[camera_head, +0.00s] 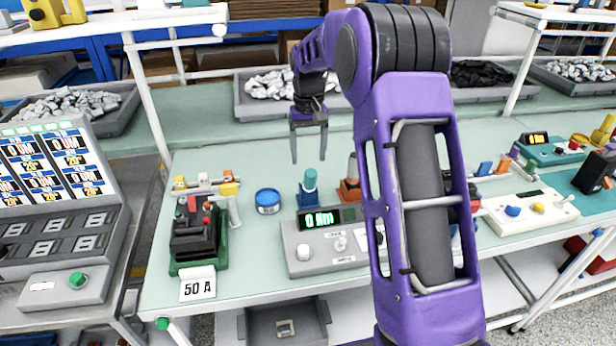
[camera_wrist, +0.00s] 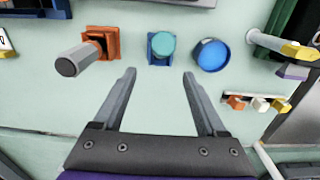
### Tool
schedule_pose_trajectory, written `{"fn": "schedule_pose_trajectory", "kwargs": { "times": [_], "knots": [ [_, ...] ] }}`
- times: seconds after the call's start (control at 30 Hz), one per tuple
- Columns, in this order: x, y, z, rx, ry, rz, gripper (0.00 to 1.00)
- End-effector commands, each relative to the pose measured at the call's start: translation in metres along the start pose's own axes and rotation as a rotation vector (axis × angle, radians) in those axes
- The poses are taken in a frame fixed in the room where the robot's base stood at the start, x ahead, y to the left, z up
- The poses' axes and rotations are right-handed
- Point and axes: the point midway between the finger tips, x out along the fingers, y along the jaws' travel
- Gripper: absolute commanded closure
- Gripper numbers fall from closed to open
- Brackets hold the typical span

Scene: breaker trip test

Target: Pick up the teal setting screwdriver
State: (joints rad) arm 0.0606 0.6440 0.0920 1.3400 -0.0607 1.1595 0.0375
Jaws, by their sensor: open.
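The teal setting screwdriver (camera_head: 310,179) stands upright in a blue holder (camera_head: 308,199) on the pale green bench. Only its teal handle shows above the holder. In the wrist view its round teal top (camera_wrist: 162,44) shows just beyond my fingertips, roughly centred between them. My gripper (camera_head: 309,158) is open and empty, pointing down above the bench, behind and above the screwdriver in the head view. In the wrist view my two fingers (camera_wrist: 159,75) are spread wide, with only bare bench between them. The screwdriver's shaft is hidden in the holder.
A grey-handled tool (camera_wrist: 80,58) sits in an orange holder (camera_wrist: 103,43) on one side; a round blue container (camera_head: 268,201) is on the other. In front is a grey meter box (camera_head: 305,251). A dark breaker (camera_head: 196,228) with a 50 A tag stands left.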

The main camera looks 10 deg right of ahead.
Motion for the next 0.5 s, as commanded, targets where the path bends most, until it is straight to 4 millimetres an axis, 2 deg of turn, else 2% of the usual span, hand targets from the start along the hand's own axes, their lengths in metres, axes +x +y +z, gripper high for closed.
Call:
{"fn": "schedule_pose_trajectory", "kwargs": {
  "times": [0.3, 0.5],
  "knots": [
    [0.044, -0.001, 0.0, 0.0, -0.003, -0.001, 0.26],
    [0.05, -0.001, 0.0, 0.0, -0.001, -0.001, 0.26]
  ]
}}
